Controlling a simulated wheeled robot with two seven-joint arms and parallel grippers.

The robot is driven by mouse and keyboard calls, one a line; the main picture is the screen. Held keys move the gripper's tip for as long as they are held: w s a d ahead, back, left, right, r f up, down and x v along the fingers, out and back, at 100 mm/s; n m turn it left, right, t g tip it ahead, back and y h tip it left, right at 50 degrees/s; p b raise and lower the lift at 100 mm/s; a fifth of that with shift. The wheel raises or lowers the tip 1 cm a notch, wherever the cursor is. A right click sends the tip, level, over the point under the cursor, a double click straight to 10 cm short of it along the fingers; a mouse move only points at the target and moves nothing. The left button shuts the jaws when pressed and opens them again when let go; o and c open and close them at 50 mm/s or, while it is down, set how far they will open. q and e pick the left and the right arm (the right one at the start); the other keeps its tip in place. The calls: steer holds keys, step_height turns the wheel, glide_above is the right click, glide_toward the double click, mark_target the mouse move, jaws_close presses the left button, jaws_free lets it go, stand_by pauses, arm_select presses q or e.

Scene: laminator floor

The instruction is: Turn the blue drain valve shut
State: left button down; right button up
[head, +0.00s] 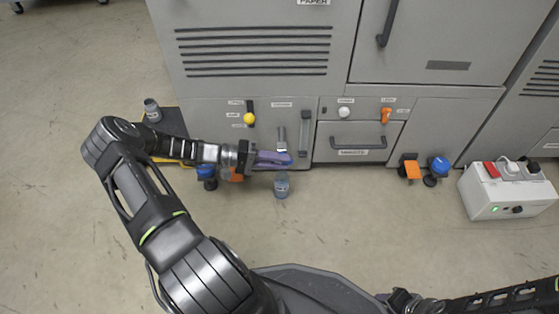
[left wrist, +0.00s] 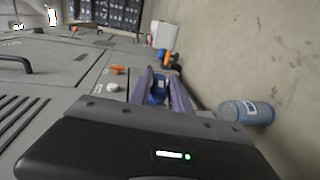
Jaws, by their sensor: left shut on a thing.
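My left gripper (head: 275,158) is at the lower front of the grey machine, its purple fingers shut on the blue drain valve (left wrist: 157,95). In the left wrist view the valve's blue part shows between the two fingers (left wrist: 162,92). How far the valve is turned is hard to tell.
A clear bottle with a blue label (head: 282,185) stands on the floor below the gripper; it also shows in the left wrist view (left wrist: 245,112). A yellow knob (head: 249,119), white knob (head: 344,112) and orange lever (head: 386,115) are nearby. A power box (head: 507,190) stands right.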

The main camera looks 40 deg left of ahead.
arm_select(q)
steer(key=shift+f+t+h, duration=0.1)
steer(key=shift+t+h, duration=0.6)
steer(key=shift+h, duration=0.3)
steer(key=shift+d, duration=0.1)
steer(key=c, duration=1.3)
jaws_free()
steer(key=shift+s, duration=0.1)
steer(key=shift+s+a, duration=0.15)
steer(key=shift+a, duration=0.25)
steer(key=shift+v, duration=3.5)
